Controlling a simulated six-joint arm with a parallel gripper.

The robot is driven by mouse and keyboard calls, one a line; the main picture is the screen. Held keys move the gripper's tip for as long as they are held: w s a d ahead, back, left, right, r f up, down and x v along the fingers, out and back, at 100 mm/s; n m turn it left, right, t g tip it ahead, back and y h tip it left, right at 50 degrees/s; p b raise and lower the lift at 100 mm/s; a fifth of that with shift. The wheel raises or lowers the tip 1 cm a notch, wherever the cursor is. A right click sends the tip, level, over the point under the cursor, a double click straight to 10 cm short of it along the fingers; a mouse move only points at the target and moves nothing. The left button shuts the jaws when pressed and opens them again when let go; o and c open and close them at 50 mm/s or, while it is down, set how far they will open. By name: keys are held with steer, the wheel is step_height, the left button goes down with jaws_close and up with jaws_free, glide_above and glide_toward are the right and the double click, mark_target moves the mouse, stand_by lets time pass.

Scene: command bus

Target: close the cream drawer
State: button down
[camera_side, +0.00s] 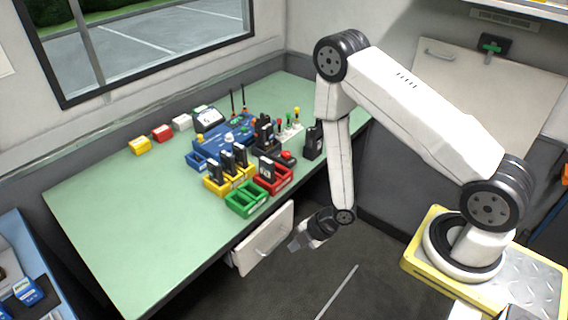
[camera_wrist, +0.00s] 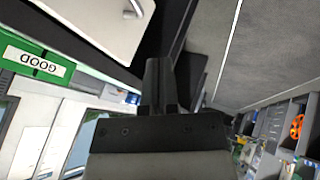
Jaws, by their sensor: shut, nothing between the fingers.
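The cream drawer (camera_side: 262,240) is under the front edge of the green desk and stands out from it, with a bar handle on its front. It shows in the wrist view as a pale panel (camera_wrist: 92,22) at the upper left, with its round-ended handle near its right edge. My gripper (camera_side: 293,245) is shut and empty. In the side view it is at the right of the drawer front, at about handle height. I cannot tell whether it touches the drawer. In the wrist view the shut fingers (camera_wrist: 158,75) point up, to the right of the drawer panel.
The green desk (camera_side: 105,225) carries red, yellow, green and blue trays with several black radios near its front edge. A blue container (camera_side: 38,262) stands at the lower left. A cream panel with a handle (camera_side: 475,85) is on the right wall. Dark floor (camera_side: 300,285) lies open before the drawer.

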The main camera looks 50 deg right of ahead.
steer(key=s+d, duration=0.3)
steer(key=d, duration=0.2)
steer(key=shift+s+f+y, duration=0.3)
steer(key=shift+s+f, duration=0.1)
steer(key=shift+f, duration=0.05)
steer(key=shift+w+f, duration=0.1)
glide_toward(264, 245)
steer(key=shift+s+a+f, duration=0.25)
steer(key=shift+a+f, duration=0.2)
steer(key=shift+f, duration=0.4)
steer(key=shift+s+a+f, duration=0.25)
steer(key=shift+a+f, duration=0.15)
steer(key=shift+f, duration=0.5)
steer(key=shift+s+a+f, duration=0.25)
steer(key=shift+a+f, duration=0.2)
steer(key=shift+f, duration=0.4)
steer(key=shift+w, duration=2.1)
